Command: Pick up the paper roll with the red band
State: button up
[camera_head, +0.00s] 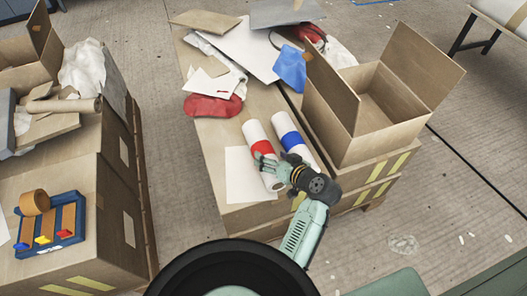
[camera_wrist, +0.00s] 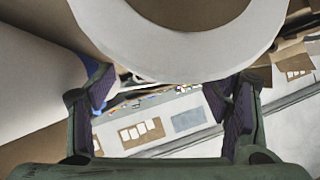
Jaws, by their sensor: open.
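Two white paper rolls lie side by side on a cardboard box. The roll with the red band (camera_head: 256,132) is on the left and the roll with the blue band (camera_head: 282,123) on the right. My gripper (camera_head: 267,165) is open at the near part of the red-banded roll and hides some of it. In the wrist view, the round end of a roll (camera_wrist: 262,38), apparently the red-banded one, fills the top between my open fingers (camera_wrist: 158,92); its band is hidden. The blue-banded roll (camera_wrist: 35,80) is at the left there. I cannot tell whether a finger touches a roll.
An open cardboard box (camera_head: 345,150) stands right of the rolls. A white sheet (camera_head: 240,178) lies left of them. Behind are a red cloth (camera_head: 212,106), a blue piece (camera_head: 290,68) and loose sheets. A blue tray (camera_head: 70,238) sits on the left box.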

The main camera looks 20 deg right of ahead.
aim_at(267, 154)
jog(key=x, duration=0.3)
jog(key=shift+w+f+p, duration=0.1)
jog(key=shift+w+p, duration=0.05)
jog(key=shift+p, duration=0.15)
jog(key=c, duration=1.3)
